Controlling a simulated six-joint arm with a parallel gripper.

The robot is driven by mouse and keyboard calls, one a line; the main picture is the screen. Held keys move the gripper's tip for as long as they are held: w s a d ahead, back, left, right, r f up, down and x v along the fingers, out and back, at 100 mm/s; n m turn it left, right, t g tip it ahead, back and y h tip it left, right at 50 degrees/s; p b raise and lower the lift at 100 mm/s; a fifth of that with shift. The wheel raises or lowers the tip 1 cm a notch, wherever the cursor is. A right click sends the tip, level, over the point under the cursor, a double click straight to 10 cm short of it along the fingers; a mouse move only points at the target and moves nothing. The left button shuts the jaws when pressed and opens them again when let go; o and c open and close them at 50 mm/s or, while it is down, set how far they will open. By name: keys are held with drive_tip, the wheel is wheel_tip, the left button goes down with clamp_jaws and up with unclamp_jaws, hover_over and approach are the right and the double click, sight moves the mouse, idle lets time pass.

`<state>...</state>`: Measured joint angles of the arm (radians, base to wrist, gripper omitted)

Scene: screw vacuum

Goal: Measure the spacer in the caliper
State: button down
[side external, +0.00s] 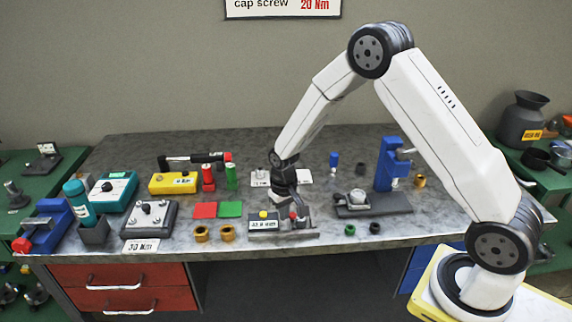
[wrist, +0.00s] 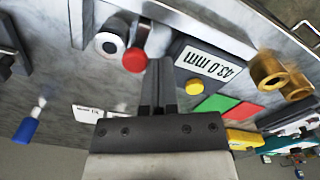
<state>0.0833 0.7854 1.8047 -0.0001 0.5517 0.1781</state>
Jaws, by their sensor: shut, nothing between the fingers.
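The caliper (side external: 284,236) lies near the bench's front edge, with a yellow button (wrist: 194,88), a red knob (wrist: 135,60) and a display (wrist: 208,65) reading 43.0 mm. A grey ring-shaped part (wrist: 110,43), apparently the spacer, sits beside the red knob, between the caliper's grey jaws in the wrist view. Whether both jaws touch it I cannot tell. My gripper (wrist: 159,62) is shut and empty, its fingertips close to the red knob and between it and the display. In the side view my gripper (side external: 292,208) is low over the caliper; contact is unclear.
Brass rings (side external: 227,232) stand left of the caliper, with red (side external: 205,210) and green (side external: 230,209) pads behind them. A blue press-like stand (side external: 388,165) with a grey base is at the right.

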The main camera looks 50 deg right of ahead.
drive_tip(key=shift+s+d, duration=0.6)
drive_tip(key=shift+s, duration=0.05)
idle(1.5)
drive_tip(key=shift+w+a, duration=0.5)
idle(0.5)
drive_tip(key=shift+r, duration=0.2)
drive_tip(key=shift+r, duration=2.85)
drive_tip(key=s+a+r+n+t, duration=0.1)
drive_tip(key=s+a+r, duration=0.1)
drive_tip(key=s, duration=0.6)
drive_tip(key=s+a+r+n+t, duration=0.1)
drive_tip(key=s+r, duration=0.3)
drive_tip(key=s, duration=0.4)
drive_tip(key=shift+s+a+r+n+t, duration=0.15)
drive_tip(key=shift+a+n+t, duration=0.15)
drive_tip(key=shift+a+n, duration=0.2)
